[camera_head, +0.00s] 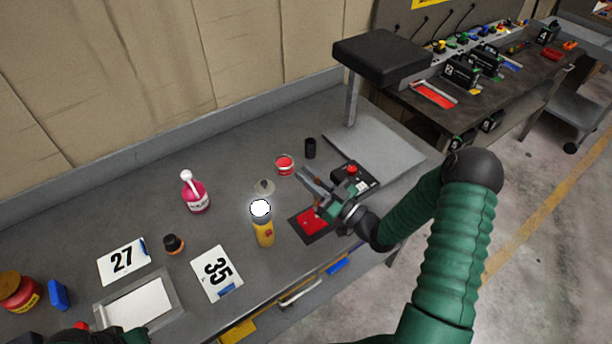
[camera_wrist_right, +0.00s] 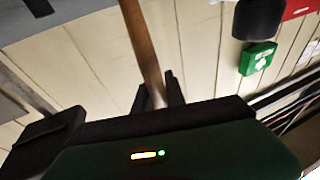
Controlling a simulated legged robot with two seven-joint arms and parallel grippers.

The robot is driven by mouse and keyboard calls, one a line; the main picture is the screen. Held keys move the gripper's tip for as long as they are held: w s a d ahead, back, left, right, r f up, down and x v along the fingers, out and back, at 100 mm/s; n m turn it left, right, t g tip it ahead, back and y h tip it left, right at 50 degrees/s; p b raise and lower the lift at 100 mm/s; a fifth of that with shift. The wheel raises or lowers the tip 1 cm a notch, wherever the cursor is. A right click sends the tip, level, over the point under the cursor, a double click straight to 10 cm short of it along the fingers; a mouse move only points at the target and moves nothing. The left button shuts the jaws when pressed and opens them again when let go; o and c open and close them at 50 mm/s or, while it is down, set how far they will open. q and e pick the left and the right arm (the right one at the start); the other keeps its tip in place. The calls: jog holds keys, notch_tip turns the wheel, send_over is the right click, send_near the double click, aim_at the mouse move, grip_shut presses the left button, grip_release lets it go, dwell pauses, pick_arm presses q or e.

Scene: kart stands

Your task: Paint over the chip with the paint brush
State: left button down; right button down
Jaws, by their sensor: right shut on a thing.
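My right gripper (camera_head: 318,190) is shut on the paint brush (camera_wrist_right: 142,45), whose wooden handle stands up between the fingers in the wrist view. In the head view only a small brown bit of the brush (camera_head: 317,187) shows; its bristles cannot be made out. The gripper is above the far part of a red panel (camera_head: 312,222) that lies on a dark mat and is partly covered by it. The chip is too small to make out clearly. A small pot of red paint (camera_head: 285,164) stands behind the gripper. Part of my left arm (camera_head: 112,335) shows at the lower left edge, its fingers unclear.
A lit yellow flashlight (camera_head: 264,233) stands left of the mat. A pink bottle (camera_head: 196,197), a black cup (camera_head: 310,148), number cards (camera_head: 216,272) and a tray (camera_head: 101,315) are on the bench. A black box with a red button (camera_head: 362,181) sits beside the gripper.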

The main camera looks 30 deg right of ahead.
jog(key=shift+a, duration=0.25)
dwell(0.3)
jog(key=shift+w+f, duration=0.1)
jog(key=shift+f, duration=0.05)
jog(key=shift+d+f+b, duration=0.25)
jog(key=shift+b, duration=0.05)
jog(key=shift+a+f, duration=0.15)
jog(key=shift+f, duration=0.1)
jog(key=shift+f+b, duration=0.3)
jog(key=shift+b, duration=0.2)
jog(key=shift+d, duration=0.2)
